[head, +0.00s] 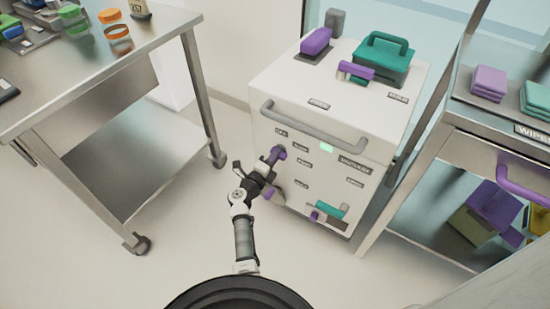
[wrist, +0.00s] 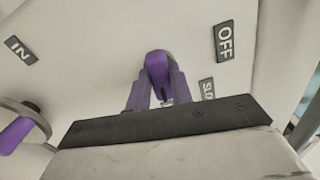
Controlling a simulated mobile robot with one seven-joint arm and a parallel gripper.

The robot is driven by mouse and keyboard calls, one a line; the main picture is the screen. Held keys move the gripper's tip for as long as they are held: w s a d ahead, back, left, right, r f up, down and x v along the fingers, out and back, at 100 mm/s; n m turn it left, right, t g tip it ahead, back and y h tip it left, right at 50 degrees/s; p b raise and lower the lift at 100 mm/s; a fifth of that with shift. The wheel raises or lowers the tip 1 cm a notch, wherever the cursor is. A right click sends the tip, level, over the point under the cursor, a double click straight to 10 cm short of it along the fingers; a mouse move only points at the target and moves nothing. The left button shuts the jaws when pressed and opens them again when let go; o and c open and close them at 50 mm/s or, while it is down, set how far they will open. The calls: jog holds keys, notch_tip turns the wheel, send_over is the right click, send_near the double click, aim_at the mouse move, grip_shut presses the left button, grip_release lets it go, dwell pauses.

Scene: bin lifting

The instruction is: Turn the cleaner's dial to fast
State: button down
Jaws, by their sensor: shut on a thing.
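The cleaner (head: 345,120) is a white boxy machine with small dark labels on its front. Its purple dial (head: 278,153) is on the upper left of that front. The dial also shows near the middle of the wrist view (wrist: 158,66). My gripper (head: 270,162) is shut on the dial, with a finger on either side of it in the wrist view (wrist: 160,90). The OFF label (wrist: 224,40) is right of the dial. A partly hidden label starting "SLO" (wrist: 207,88) is below OFF. I cannot see a fast label clearly or tell the dial's exact setting.
A grey disc with a purple grip (wrist: 18,132) is left of the dial, by an IN label (wrist: 20,50). A grey bar handle (head: 312,127) crosses the cleaner's front. A steel table (head: 130,60) stands left and a steel cart (head: 455,125) right. Open floor lies left of the cleaner.

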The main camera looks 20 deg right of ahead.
jog(key=shift+f+m, duration=0.1)
jog(key=shift+m, duration=0.2)
jog(key=c, duration=1.2)
grip_release()
jog(key=shift+c, duration=0.2)
jog(key=p+v, duration=0.6)
jog(key=v, duration=0.8)
jog(key=shift+w, duration=0.1)
